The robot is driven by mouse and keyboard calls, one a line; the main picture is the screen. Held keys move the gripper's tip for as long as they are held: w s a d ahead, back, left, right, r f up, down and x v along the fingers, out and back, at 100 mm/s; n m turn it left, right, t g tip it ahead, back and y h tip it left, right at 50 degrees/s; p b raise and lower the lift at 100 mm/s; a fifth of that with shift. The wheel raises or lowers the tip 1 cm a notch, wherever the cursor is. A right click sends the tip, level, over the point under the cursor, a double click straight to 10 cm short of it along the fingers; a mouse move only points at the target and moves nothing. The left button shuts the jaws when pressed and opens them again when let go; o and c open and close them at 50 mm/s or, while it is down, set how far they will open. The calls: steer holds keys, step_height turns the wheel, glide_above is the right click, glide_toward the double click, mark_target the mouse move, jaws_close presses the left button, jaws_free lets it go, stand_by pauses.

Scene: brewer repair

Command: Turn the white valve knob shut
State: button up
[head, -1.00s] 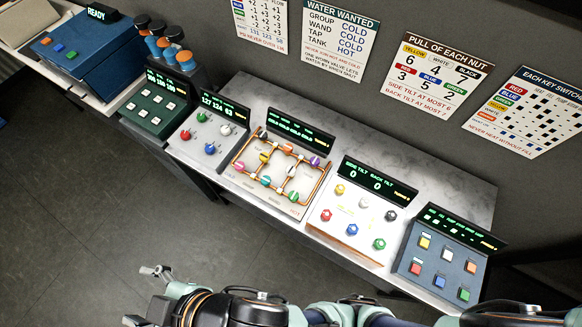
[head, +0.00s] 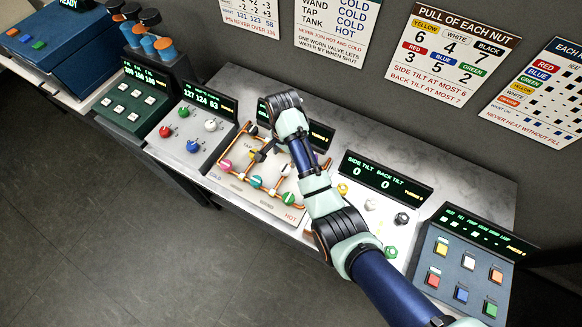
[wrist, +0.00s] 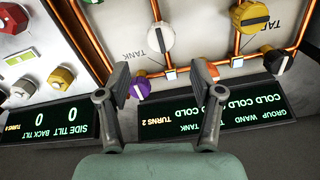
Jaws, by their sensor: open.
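The white valve knob (wrist: 160,38) shows in the wrist view on the copper-pipe panel, beside a TANK label. The knob lies ahead of the gap between the fingertips, and I see no contact.
A purple knob (wrist: 139,88) is close to the left finger. An orange knob (wrist: 213,70) is partly behind the right finger. Yellow (wrist: 249,16) and black (wrist: 276,62) knobs are to the right. The panel's display (wrist: 185,118) reads COLD, with TURNS 2.

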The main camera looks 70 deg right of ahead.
mark_target(285, 168)
step_height(285, 168, down, 8)
steer(key=shift+w+a+r+b, duration=0.1)
steer(key=shift+w+a+b, duration=0.05)
steer(key=shift+b, duration=0.2)
steer(key=shift+c, duration=0.2)
steer(key=c, duration=1.1)
